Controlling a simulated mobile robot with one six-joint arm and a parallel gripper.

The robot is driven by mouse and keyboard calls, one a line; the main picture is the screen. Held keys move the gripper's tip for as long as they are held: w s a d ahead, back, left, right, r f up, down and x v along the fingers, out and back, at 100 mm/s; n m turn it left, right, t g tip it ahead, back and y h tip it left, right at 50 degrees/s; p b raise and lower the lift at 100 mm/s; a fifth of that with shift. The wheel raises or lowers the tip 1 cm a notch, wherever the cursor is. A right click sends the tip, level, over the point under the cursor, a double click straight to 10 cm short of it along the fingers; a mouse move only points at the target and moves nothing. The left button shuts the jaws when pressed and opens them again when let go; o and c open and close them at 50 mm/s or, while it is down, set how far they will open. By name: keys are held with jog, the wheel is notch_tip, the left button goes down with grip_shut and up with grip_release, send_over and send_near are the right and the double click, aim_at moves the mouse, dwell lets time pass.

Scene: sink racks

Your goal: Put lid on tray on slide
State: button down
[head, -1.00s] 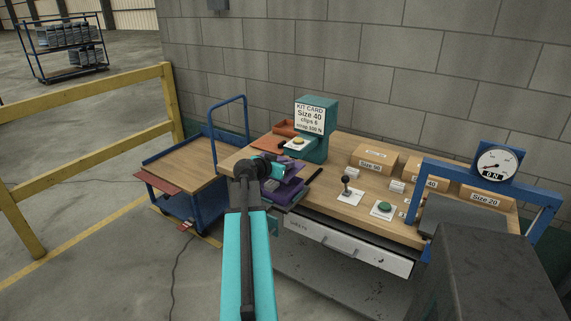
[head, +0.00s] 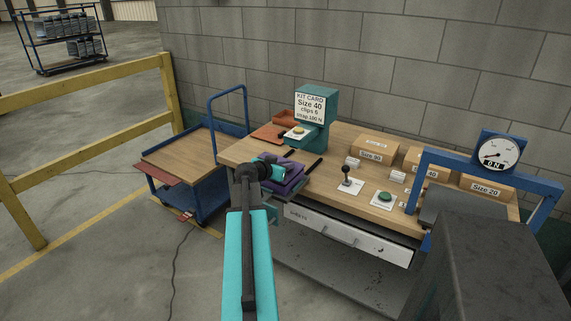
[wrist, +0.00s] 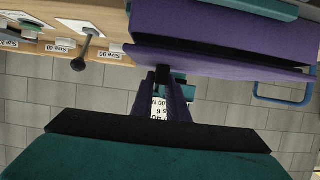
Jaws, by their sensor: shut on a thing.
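My gripper (head: 268,172) is at the front left of the bench, shut on a purple lid (head: 284,170). The purple tray (head: 292,186) is directly beneath, by the bench's front edge. Lid and tray look close together; I cannot tell whether they touch. In the wrist view, my gripper's fingers (wrist: 163,76) reach a purple edge, with a purple slab (wrist: 220,22) beyond and a dark gap between purple layers. My gripper hides part of the lid and tray in the head view. Dark rails (head: 314,168) of the slide show beside the tray.
A teal kit-card stand (head: 317,125) with a yellow button rises behind the tray. A lever (head: 347,178), a green button (head: 385,197) and cardboard boxes (head: 375,147) are to the right. A blue cart (head: 190,160) stands left. The drawer (head: 345,236) is below.

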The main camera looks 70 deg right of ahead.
jog(key=shift+f+b, duration=0.4)
jog(key=shift+b, duration=0.25)
jog(key=c, duration=1.6)
grip_release()
jog(key=shift+c, duration=0.2)
jog(key=shift+a, duration=0.15)
jog(key=b+v, duration=0.3)
jog(key=v, duration=1)
jog(key=shift+a+r+b, duration=0.2)
jog(key=shift+r+b, duration=0.05)
jog(key=shift+b, duration=0.05)
